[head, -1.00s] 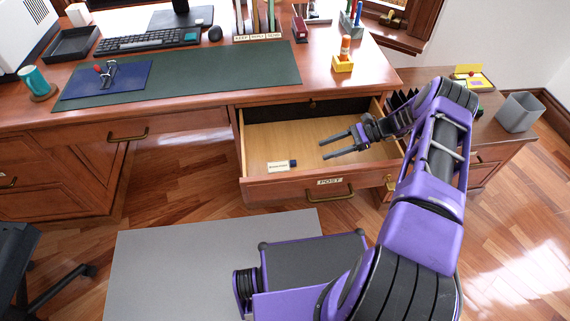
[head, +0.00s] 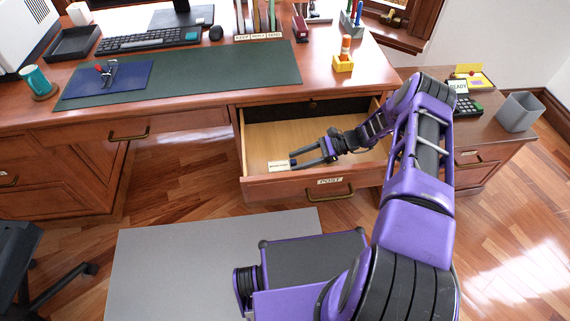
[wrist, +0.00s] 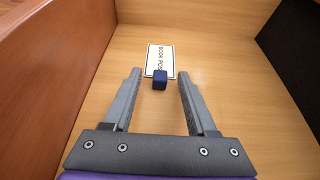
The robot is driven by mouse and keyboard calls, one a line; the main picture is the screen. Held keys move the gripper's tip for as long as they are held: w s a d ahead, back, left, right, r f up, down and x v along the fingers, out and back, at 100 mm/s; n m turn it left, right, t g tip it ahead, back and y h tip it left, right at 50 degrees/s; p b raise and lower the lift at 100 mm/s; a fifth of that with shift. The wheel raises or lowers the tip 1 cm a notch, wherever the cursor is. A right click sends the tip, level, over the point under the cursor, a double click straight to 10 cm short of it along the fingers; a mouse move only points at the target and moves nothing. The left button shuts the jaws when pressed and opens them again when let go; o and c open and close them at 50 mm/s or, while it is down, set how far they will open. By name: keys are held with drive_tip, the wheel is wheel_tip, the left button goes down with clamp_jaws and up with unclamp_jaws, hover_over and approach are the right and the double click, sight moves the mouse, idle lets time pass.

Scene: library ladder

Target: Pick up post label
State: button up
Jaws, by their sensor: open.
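The post label is a small cream card (wrist: 160,58) with dark "BOOK POS…" lettering and a dark blue block (wrist: 160,79) at its near end. It lies on the floor of the open drawer, near the front panel, and also shows in the head view (head: 278,166). My gripper (wrist: 158,75) is open and empty. Its two fingers point at the label, with the blue block between or just beyond the tips; I cannot tell exactly. In the head view my gripper (head: 292,160) reaches into the drawer from the right and hides the block.
The open drawer (head: 265,135) has a front panel marked POST and raised walls around the label. The desk top (head: 320,75) overhangs its back. A side cabinet with a grey bin (head: 520,112) stands at the right. The rest of the drawer floor is clear.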

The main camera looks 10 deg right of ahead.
drive_tip(key=shift+c, duration=0.3)
clamp_jaws()
